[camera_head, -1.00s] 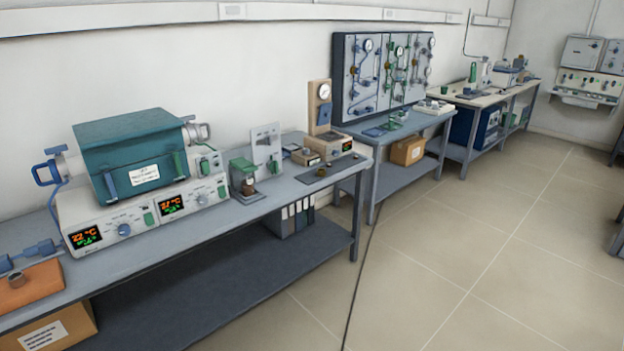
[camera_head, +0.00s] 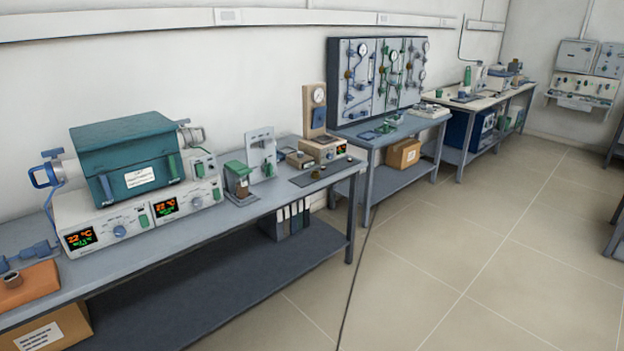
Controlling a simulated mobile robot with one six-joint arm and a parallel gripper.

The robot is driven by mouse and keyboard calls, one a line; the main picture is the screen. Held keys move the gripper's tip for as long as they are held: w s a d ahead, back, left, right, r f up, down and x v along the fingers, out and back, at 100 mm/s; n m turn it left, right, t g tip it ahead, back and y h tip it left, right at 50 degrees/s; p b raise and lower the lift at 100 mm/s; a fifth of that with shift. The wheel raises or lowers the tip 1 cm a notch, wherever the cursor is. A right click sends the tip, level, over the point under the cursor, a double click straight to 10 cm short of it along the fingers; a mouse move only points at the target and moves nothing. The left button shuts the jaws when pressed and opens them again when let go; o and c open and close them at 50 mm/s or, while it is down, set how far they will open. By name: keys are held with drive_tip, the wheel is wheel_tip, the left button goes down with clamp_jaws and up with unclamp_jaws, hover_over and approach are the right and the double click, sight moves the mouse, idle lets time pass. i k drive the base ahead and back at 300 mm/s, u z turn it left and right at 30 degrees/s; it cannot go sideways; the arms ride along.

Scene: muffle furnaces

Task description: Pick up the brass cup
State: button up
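A brown piece (camera_head: 243,191) sits under a green-topped device on the bench. My gripper is not in view.
The near bench (camera_head: 200,238) carries a green furnace (camera_head: 127,157) on white control units reading 22 °C. A wooden-backed gauge stand (camera_head: 314,110) stands behind the mat. Further benches line the wall. The tiled floor (camera_head: 460,250) at right is open.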

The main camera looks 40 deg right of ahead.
sight(315, 175)
drive_tip(key=z, duration=0.1)
drive_tip(key=i, duration=0.9)
drive_tip(key=u, duration=0.05)
